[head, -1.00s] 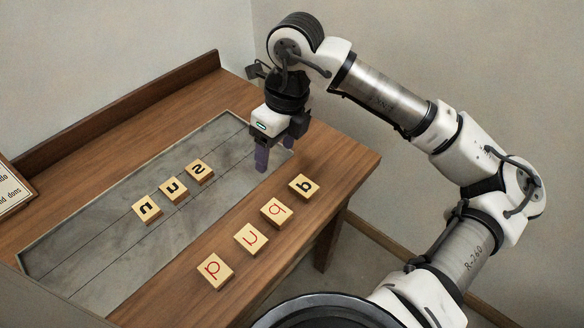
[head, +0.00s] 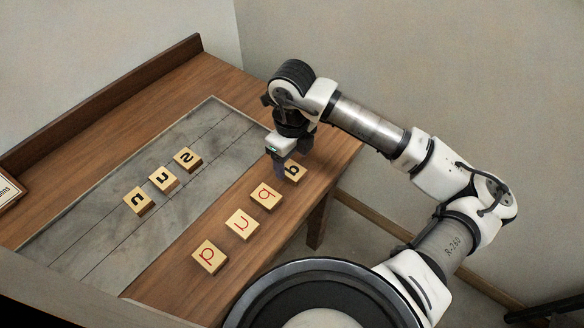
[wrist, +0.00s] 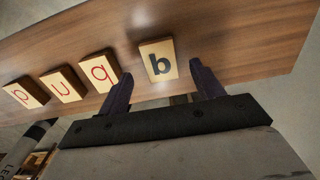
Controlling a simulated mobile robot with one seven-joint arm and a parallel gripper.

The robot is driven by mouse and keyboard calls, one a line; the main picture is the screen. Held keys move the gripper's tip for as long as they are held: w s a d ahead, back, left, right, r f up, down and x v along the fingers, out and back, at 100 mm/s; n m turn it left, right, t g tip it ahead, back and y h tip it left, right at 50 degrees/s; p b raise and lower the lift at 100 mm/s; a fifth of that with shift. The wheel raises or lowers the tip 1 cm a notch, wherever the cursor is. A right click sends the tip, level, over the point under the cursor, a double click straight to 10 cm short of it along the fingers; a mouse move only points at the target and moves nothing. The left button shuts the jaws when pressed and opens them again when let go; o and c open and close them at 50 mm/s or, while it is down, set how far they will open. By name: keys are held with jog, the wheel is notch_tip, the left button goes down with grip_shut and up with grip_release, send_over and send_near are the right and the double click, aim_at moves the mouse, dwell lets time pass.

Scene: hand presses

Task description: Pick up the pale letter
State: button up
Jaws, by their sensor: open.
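Four pale wooden tiles lie in a row on the bare wood near the table's front edge. Three carry red letters: the near-left tile (head: 210,257), the one beside it (head: 242,223) and a third (head: 265,196). The far one carries a black letter (head: 294,170), which reads as b in the wrist view (wrist: 160,60). No letter stands out as paler than the rest. My gripper (head: 280,170) is open and empty at the black-letter tile. In the wrist view its dark fingers (wrist: 161,73) stand either side of that tile, with a gap on both sides.
Three tiles with black letters (head: 163,179) lie in a row on the grey inset panel (head: 95,225). A raised wooden ledge (head: 100,103) runs along the back. A card (head: 8,191) shows at the left edge.

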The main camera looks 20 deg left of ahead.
aim_at(292, 170)
jog(key=shift+f+p, duration=0.3)
jog(key=shift+f, duration=1.3)
jog(key=c, duration=1.1)
jog(key=shift+o, duration=0.2)
jog(key=shift+r, duration=0.15)
